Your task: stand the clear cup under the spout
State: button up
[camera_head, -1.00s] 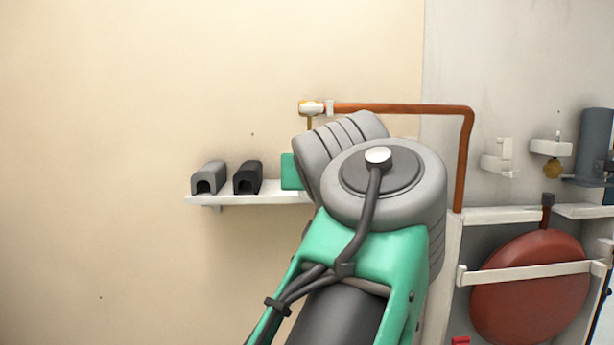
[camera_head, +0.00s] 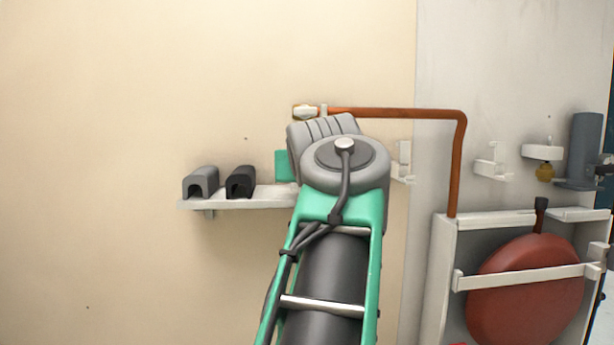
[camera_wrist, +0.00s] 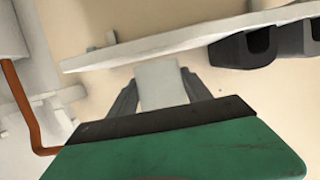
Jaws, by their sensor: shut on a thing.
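My gripper (camera_wrist: 158,76) shows in the wrist view, its two dark fingers closed on either side of a pale, see-through block-like shape, which I take for the clear cup (camera_wrist: 161,88). The cup's far end lies close to the edge of a white shelf (camera_wrist: 150,47); whether they touch I cannot tell. In the head view my arm hides the fingers and cup. The spout (camera_head: 305,112) is a pale fitting at the left end of a copper pipe (camera_head: 395,113), just above my wrist.
The shelf (camera_head: 240,202) carries a grey arch-shaped block (camera_head: 201,181) and a black one (camera_head: 241,181) at its left. A white rack with a red round tank (camera_head: 530,290) stands at the right. White brackets (camera_head: 492,160) are on the wall. The wall left of the shelf is clear.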

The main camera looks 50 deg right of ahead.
jog(key=shift+w+d+p, duration=0.8)
jog(key=shift+w+d, duration=0.95)
jog(key=shift+d, duration=0.2)
jog(key=shift+f, duration=0.1)
jog(key=shift+s+a+f+b, duration=0.1)
jog(key=shift+f+b, duration=0.45)
jog(key=shift+b, duration=0.15)
jog(key=o, duration=1.6)
